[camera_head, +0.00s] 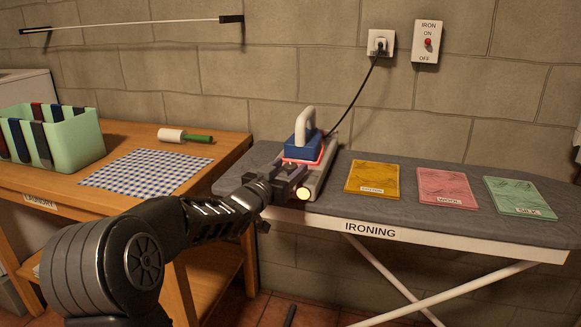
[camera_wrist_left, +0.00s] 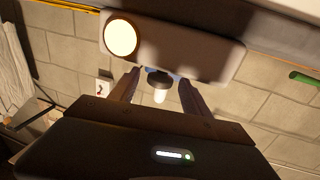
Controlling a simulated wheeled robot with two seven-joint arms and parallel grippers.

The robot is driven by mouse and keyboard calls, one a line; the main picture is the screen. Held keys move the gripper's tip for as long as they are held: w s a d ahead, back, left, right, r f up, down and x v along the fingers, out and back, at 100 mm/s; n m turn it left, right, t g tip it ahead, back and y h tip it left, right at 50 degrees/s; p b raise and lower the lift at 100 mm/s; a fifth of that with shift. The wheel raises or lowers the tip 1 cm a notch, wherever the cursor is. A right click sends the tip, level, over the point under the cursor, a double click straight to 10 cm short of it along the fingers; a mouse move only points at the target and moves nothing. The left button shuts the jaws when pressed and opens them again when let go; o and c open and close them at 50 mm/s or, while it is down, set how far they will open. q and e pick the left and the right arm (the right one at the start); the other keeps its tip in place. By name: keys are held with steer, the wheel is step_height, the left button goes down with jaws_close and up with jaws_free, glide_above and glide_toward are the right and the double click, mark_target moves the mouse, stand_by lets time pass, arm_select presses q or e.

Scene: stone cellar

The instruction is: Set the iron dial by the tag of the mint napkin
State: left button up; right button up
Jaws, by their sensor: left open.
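The iron (camera_head: 310,148), blue and white with a pale handle, stands on a grey rest (camera_head: 318,180) on the ironing board, with a red glow at its base. The mint napkin (camera_head: 519,198) lies at the board's right; its tag (camera_head: 529,211) reads SILK. My left gripper (camera_head: 290,176) is at the front of the iron and its rest. In the left wrist view a black knob with a white pointer (camera_wrist_left: 160,86), apparently the dial, shows between the open fingers. I cannot tell whether they touch it, and no dial markings are readable. My right gripper is out of view.
A yellow napkin (camera_head: 372,177) and a pink WOOL napkin (camera_head: 446,188) lie between iron and mint napkin. A black cord runs to the wall socket (camera_head: 381,43), beside an iron switch (camera_head: 427,42). The laundry table (camera_head: 225,150) holds a green bin (camera_head: 75,140), checked cloth and roller.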

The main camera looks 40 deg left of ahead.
mark_target(287, 169)
arm_select(q)
steer(key=s, duration=0.4)
steer(key=s+d, duration=0.1)
steer(key=s, duration=0.1)
steer(key=shift+s, duration=0.15)
stand_by(0.3)
